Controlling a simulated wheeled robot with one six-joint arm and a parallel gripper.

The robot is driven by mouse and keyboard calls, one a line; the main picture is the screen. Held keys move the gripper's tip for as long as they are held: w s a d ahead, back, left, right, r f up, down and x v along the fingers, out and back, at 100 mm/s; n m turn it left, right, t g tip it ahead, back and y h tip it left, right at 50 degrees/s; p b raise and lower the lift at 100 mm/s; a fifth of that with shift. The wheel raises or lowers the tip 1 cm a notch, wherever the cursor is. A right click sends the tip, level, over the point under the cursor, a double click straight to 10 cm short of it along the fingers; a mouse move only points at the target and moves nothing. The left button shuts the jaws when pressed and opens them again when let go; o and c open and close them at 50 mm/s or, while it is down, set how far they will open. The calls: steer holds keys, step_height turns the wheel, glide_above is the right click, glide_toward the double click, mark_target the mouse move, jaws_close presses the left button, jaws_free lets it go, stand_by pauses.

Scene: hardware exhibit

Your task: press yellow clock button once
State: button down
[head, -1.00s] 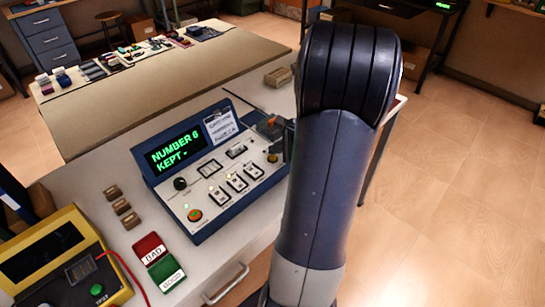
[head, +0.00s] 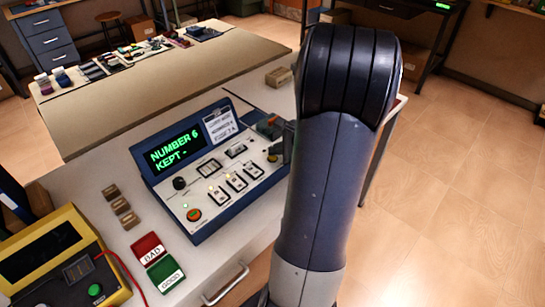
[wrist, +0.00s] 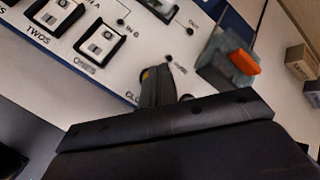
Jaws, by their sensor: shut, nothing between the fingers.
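The yellow clock button (head: 272,158) is at the right end of the blue-framed console's (head: 205,221) white panel. In the wrist view, a sliver of the yellow button (wrist: 145,75) shows beside my fingertips, next to a label partly hidden after "CLO". My gripper (wrist: 163,82) is shut and empty, its tips right at the button. Whether they touch it or press it I cannot tell. In the head view my arm hides most of the gripper. The green display (head: 176,150) reads "NUMBER 6 KEPT".
A grey block with an orange part (wrist: 240,60) stands close to the right of my fingers. White rocker switches (wrist: 98,40) lie to the left. Red and green cards (head: 148,247) and a yellow tester (head: 70,212) lie further left.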

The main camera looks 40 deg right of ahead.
steer(key=shift+f+b, duration=0.5)
stand_by(0.4)
steer(key=shift+r, duration=0.15)
steer(key=shift+r+p, duration=0.7)
steer(key=shift+r, duration=0.1)
steer(key=shift+r+p, duration=2)
steer(key=shift+r, duration=0.5)
